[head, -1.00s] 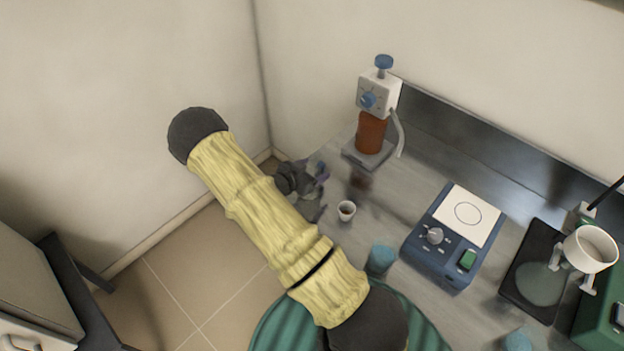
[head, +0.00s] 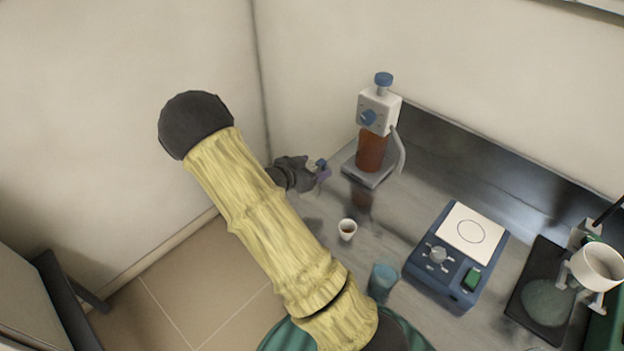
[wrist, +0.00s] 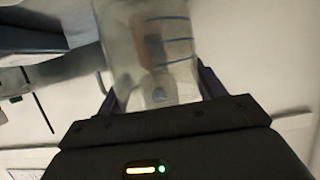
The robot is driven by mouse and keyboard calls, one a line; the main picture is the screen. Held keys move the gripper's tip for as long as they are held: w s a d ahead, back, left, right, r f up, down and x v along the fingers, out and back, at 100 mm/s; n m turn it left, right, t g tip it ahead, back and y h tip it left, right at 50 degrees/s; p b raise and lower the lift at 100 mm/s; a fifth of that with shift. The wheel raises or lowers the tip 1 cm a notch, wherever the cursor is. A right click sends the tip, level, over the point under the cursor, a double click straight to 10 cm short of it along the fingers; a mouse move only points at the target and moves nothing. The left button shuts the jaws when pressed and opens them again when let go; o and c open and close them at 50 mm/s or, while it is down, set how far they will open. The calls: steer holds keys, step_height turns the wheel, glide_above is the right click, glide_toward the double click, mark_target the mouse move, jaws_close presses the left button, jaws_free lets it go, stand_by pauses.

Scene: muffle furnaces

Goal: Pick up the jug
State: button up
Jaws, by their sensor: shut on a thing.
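The jug (wrist: 160,50) is clear, with blue marks on its wall, and fills the upper middle of the wrist view. My gripper (wrist: 158,98) is shut on it, with one dark finger on each side of its wall. In the head view my gripper (head: 321,170) is at the far left end of the counter, beside the dispenser's base. A small blue and purple patch shows at its tip there; the clear jug itself is hard to make out. My arm hides part of the counter's near left side.
A dispenser with a brown bottle (head: 372,150) stands right of my gripper. A small white cup (head: 347,230) and a blue cup (head: 382,281) stand nearer. A blue stirrer with a white plate (head: 470,232) is to the right. Walls close off the left and back.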

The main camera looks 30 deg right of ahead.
steer(key=shift+r, duration=0.55)
steer(key=shift+o, duration=1)
steer(key=shift+c, duration=0.5)
steer(key=shift+w+f+b, duration=0.1)
steer(key=shift+f+b, duration=0.15)
steer(key=shift+b, duration=0.75)
